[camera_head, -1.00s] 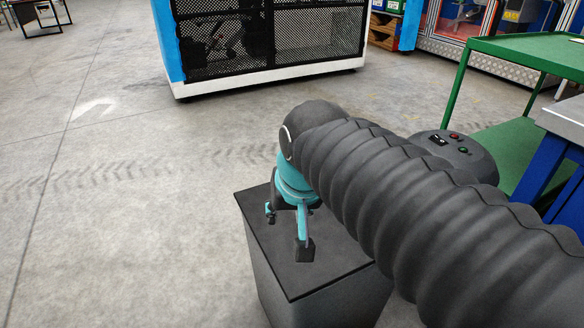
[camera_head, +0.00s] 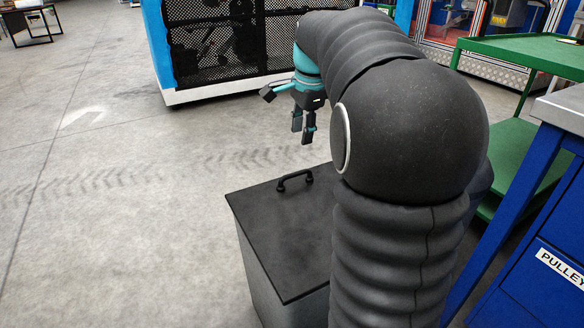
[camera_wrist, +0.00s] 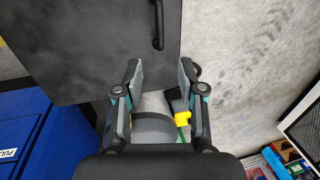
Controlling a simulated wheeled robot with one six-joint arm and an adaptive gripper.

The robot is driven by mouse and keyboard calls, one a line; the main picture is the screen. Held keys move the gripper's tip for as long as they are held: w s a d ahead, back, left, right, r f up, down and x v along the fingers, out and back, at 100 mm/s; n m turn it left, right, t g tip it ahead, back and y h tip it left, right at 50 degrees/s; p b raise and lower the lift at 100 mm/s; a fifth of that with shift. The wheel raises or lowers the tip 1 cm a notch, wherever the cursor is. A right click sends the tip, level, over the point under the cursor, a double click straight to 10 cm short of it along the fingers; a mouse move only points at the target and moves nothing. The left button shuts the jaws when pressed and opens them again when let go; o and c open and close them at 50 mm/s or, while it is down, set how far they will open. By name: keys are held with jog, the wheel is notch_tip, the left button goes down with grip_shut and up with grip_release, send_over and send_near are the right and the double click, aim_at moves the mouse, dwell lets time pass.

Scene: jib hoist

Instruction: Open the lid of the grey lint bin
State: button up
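The grey lint bin (camera_head: 265,286) stands on the floor at lower centre in the head view. Its flat black lid (camera_head: 275,238) is closed and has a black bar handle (camera_head: 295,180) near its far edge. My gripper (camera_head: 303,130) is in the air above and beyond the handle, pointing down. In the wrist view, the lid (camera_wrist: 90,45) fills the upper left and the handle (camera_wrist: 157,25) is near the top. My gripper (camera_wrist: 161,70) is open there, with nothing between its two fingers, and apart from the handle. My arm hides the right part of the lid.
A blue drawer cabinet (camera_head: 540,275) with a metal top and a green cart (camera_head: 520,52) stand close on the right. A mesh-fronted machine (camera_head: 215,45) stands behind the bin. The floor (camera_head: 110,210) to the left is clear.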

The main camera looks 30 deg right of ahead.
aim_at(296, 173)
jog(key=f+b, duration=0.1)
jog(key=f, duration=0.3)
jog(key=w+f, duration=0.1)
jog(key=f, duration=0.3)
jog(key=w+f+b, duration=0.1)
jog(key=f, duration=0.3)
jog(key=shift+w+a+f+b, duration=0.1)
jog(key=shift+w+f+b, duration=0.15)
jog(key=shift+f+b, duration=0.1)
grip_shut()
